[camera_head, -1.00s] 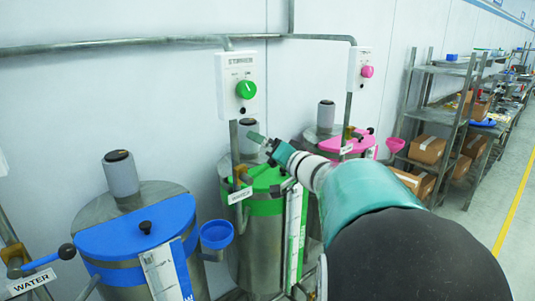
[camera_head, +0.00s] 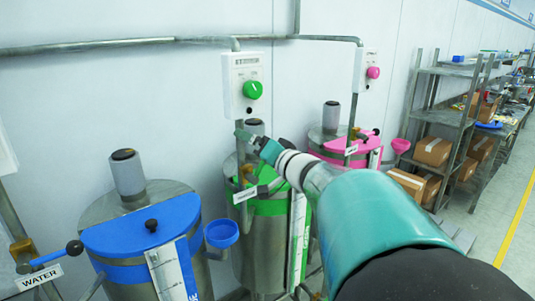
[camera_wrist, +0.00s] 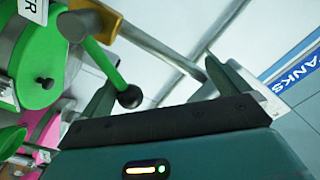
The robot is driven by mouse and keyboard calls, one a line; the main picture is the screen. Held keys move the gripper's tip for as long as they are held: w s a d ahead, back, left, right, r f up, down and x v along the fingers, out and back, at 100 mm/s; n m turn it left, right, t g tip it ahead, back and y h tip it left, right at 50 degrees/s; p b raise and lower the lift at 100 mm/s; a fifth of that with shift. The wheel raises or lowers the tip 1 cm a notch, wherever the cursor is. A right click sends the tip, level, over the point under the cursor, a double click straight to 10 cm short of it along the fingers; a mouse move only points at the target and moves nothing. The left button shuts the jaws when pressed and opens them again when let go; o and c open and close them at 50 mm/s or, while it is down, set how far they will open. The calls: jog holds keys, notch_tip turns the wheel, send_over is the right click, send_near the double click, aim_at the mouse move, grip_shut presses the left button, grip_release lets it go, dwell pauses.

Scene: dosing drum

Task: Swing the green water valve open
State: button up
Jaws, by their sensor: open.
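The green water valve has a green lever (camera_wrist: 103,64) ending in a black ball knob (camera_wrist: 130,96), seen in the wrist view. In the head view its brass body (camera_head: 246,171) is on the pipe by the green-lidded drum (camera_head: 270,208), and my arm partly hides that area. My gripper (camera_wrist: 160,78) is open in the wrist view. The knob shows between its two fingers, closer to the left one; I cannot tell whether they touch. In the head view my gripper (camera_head: 257,143) is above the green drum, in front of the wall pipe.
A blue-lidded drum (camera_head: 145,225) with its own blue lever (camera_head: 50,258) stands at left. A pink-lidded drum (camera_head: 345,147) stands behind my arm. A control box (camera_head: 243,85) with a green knob hangs above. Shelves (camera_head: 445,100) with boxes are at right beside clear floor.

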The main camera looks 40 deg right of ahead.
jog(key=shift+a+r, duration=0.1)
jog(key=shift+a, duration=1.4)
jog(key=shift+a+r, duration=0.15)
jog(key=shift+a, duration=0.35)
jog(key=shift+d+f, duration=0.5)
